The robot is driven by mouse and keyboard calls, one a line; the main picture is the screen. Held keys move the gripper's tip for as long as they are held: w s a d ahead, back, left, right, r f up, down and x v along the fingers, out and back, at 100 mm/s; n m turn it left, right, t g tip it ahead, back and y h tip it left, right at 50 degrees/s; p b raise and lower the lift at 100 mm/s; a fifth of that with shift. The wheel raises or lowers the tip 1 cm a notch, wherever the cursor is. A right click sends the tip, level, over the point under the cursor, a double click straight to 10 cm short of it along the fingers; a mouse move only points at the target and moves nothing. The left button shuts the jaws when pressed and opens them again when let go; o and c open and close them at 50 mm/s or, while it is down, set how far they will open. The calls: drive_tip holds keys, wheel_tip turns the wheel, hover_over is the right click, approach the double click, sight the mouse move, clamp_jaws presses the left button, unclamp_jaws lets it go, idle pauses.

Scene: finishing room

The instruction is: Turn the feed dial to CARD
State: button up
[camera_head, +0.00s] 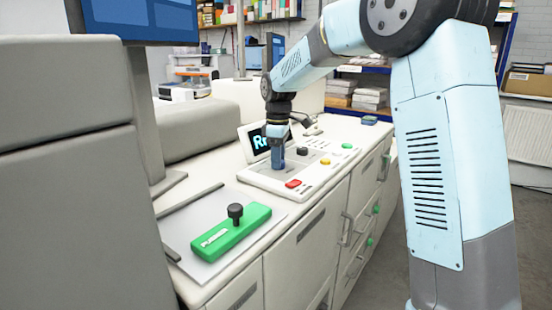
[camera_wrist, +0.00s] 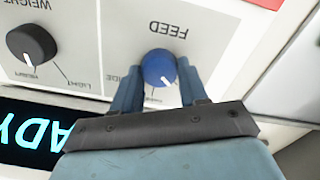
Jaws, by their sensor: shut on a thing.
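The feed dial (camera_wrist: 158,67) is a round blue knob under the word FEED, which reads upside down in the wrist view. My gripper (camera_wrist: 157,72) has a finger on each side of the dial and is shut on it. The dial's white mark lies on its lower edge in that view. The scale labels around it are partly hidden by my fingers, and CARD cannot be read. In the head view my gripper (camera_head: 277,163) reaches down onto the white control panel (camera_head: 262,180), hiding the dial.
A black weight dial (camera_wrist: 31,44) sits beside the feed dial. A lit display (camera_wrist: 35,130) stands at the panel's back. Red (camera_head: 293,183), yellow (camera_head: 325,161) and green (camera_head: 347,146) buttons are close by. A green block with a black knob (camera_head: 231,232) lies nearer on the counter.

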drive_tip(key=o, duration=0.7)
drive_tip(key=shift+w+d, duration=0.15)
drive_tip(key=shift+d, duration=0.1)
drive_tip(key=o, duration=0.3)
drive_tip(key=shift+a, duration=0.1)
drive_tip(key=shift+o, duration=0.2)
wheel_tip(320, 180, up, 14)
drive_tip(key=shift+f, duration=0.2)
